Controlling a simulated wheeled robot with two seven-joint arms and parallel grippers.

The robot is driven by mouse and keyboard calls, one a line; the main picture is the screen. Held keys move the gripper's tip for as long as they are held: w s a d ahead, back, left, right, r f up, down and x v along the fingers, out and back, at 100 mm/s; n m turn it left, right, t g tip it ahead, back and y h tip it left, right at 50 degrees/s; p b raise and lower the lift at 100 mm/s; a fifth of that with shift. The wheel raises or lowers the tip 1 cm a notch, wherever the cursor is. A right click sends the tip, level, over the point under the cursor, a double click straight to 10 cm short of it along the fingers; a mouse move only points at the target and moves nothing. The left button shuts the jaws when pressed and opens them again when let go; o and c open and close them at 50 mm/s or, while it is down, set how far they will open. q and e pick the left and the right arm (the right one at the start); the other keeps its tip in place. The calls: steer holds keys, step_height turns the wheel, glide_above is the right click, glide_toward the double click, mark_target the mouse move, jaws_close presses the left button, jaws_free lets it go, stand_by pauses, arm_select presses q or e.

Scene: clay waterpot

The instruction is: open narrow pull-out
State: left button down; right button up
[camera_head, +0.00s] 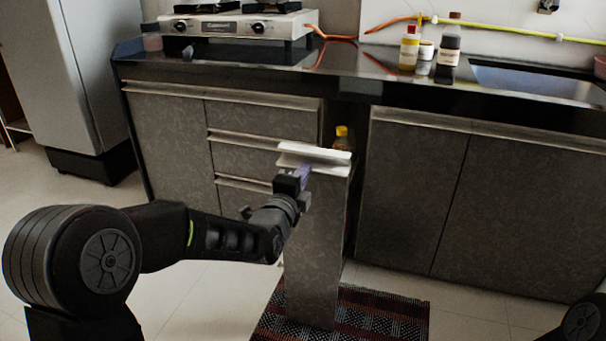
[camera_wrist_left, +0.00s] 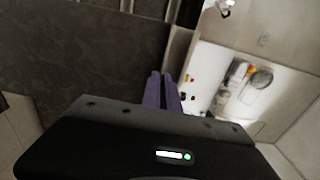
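The narrow pull-out (camera_head: 315,245) stands well out from the cabinet row, with a grey patterned front and a pale handle ledge (camera_head: 318,152) along its top. A bottle with a yellow cap (camera_head: 342,138) shows behind the front. My left gripper (camera_head: 303,174) is at the left part of the handle, its purple fingertips against the lower lip. In the left wrist view the fingers (camera_wrist_left: 163,92) are nearly together with a thin gap, and they appear shut on the handle lip; the exact contact is hidden. My right gripper is out of view.
Cabinet doors (camera_head: 410,200) flank the pull-out on the right, drawers (camera_head: 245,155) on the left. The dark countertop (camera_head: 340,85) carries a stove (camera_head: 240,25) and several bottles. A woven mat (camera_head: 385,315) lies on the floor beneath.

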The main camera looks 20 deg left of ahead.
arm_select(q)
steer(key=shift+d, duration=0.1)
steer(key=c, duration=1.6)
jaws_free()
steer(key=shift+s, duration=0.1)
steer(key=s, duration=0.2)
steer(key=s+p, duration=0.1)
steer(key=s, duration=0.2)
steer(key=s+p, duration=0.1)
steer(key=s, duration=0.1)
steer(key=shift+s+a, duration=0.3)
